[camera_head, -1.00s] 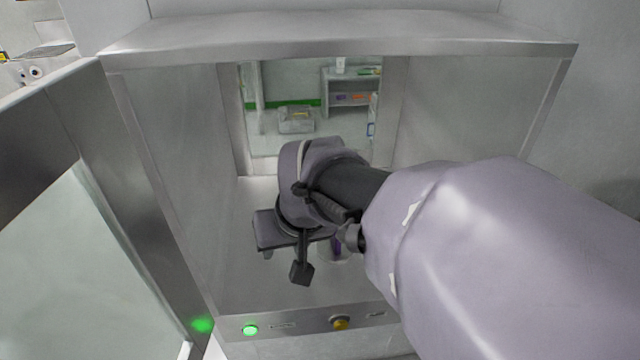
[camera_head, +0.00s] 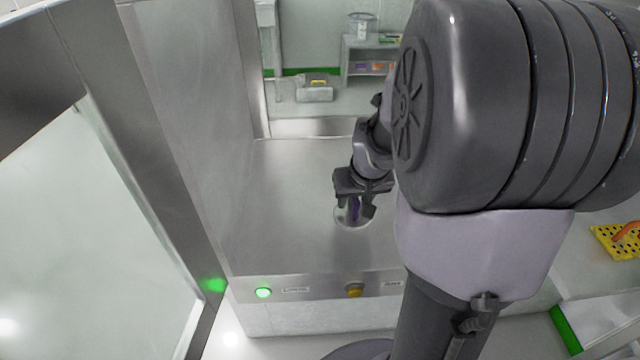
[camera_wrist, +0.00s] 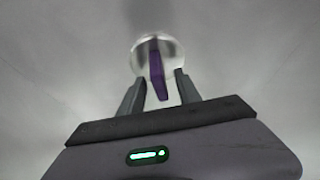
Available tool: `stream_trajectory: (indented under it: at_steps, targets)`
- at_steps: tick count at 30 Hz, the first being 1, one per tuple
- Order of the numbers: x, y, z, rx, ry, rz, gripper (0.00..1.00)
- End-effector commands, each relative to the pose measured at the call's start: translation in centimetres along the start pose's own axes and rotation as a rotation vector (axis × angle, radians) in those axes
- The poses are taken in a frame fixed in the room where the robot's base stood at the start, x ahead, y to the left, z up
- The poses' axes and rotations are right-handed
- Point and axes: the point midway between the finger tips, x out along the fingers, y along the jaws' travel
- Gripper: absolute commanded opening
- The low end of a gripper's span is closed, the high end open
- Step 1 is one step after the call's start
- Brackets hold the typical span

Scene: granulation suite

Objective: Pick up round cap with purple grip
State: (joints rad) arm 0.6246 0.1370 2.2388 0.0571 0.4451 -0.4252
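The round cap is a pale, clear-looking disc with an upright purple grip. In the head view the cap (camera_head: 345,220) rests on the steel chamber floor, partly covered by my gripper (camera_head: 355,208). In the wrist view the cap (camera_wrist: 143,50) lies just beyond my fingertips. Its purple grip (camera_wrist: 157,76) stands between the two fingers of my gripper (camera_wrist: 159,80). Gaps show on both sides of the grip, so the fingers are open and not closed on it. The wrist view is blurred, so the exact height over the cap is unclear.
The steel chamber floor (camera_head: 290,190) is clear around the cap. A green lit button (camera_head: 263,292) and a yellow button (camera_head: 354,290) sit on the front panel. A door (camera_head: 80,220) stands open at left. A yellow perforated tray (camera_head: 615,242) is at right.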

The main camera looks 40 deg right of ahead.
Motion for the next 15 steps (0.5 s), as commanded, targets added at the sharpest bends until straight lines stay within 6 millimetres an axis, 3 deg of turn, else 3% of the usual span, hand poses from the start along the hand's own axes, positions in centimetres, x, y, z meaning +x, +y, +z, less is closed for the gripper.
stream_trajectory:
  at_steps: [5, 12, 15]
  targets:
    - [0.12, 0.0, -0.12, 0.0, 0.002, 0.0, 0.4]
    - [0.09, -0.01, -0.09, 0.0, 0.002, 0.0, 0.0]
    - [0.1, -0.01, -0.08, 0.0, 0.002, 0.0, 0.0]
